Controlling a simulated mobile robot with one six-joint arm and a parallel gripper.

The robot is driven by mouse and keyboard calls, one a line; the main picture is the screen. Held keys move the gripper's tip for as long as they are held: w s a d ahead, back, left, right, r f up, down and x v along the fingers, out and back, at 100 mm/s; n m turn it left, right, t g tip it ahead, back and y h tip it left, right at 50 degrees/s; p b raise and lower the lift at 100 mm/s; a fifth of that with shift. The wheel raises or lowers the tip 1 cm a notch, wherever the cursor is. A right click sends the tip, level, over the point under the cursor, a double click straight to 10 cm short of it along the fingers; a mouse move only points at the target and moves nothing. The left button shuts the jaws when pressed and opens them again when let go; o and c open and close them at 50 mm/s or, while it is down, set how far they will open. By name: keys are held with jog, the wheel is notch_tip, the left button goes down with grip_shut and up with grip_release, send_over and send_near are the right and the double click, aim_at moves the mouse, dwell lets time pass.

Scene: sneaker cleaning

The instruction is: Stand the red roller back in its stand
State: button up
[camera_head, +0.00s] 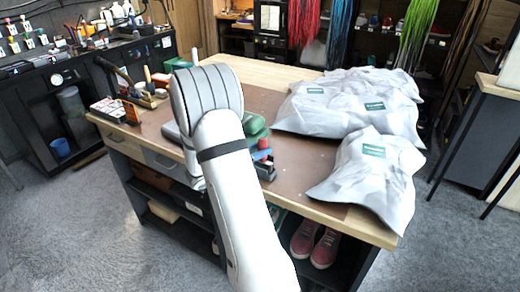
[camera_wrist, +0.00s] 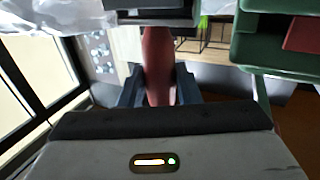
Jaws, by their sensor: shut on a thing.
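In the wrist view, my gripper (camera_wrist: 159,92) has its two dark fingers closed on either side of a red, rounded piece. I take this to be the red roller (camera_wrist: 158,55). It reaches up in the picture to a dark grey block (camera_wrist: 155,18) at the top edge; I cannot tell whether that block is the stand or part of something else. In the head view my white arm hides the gripper and the roller. A small red piece (camera_head: 263,144) shows right of my arm by dark blocks (camera_head: 265,168); I cannot tell what it is.
A green case (camera_head: 253,126) lies beside my arm, also at right in the wrist view (camera_wrist: 262,50). Large pale bags (camera_head: 350,105) and a smaller one (camera_head: 372,175) cover the table's right side. Boxes and tools (camera_head: 125,108) stand at left. Pink sneakers (camera_head: 315,243) sit below.

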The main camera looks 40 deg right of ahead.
jog(key=shift+f, duration=0.3)
jog(key=shift+w+d, duration=0.15)
jog(key=shift+d, duration=0.1)
dwell(0.5)
jog(key=o, duration=1)
jog(key=shift+o, duration=0.2)
jog(key=a+b, duration=0.1)
jog(key=a, duration=0.6)
jog(key=shift+w+a, duration=0.15)
jog(key=shift+a, duration=0.25)
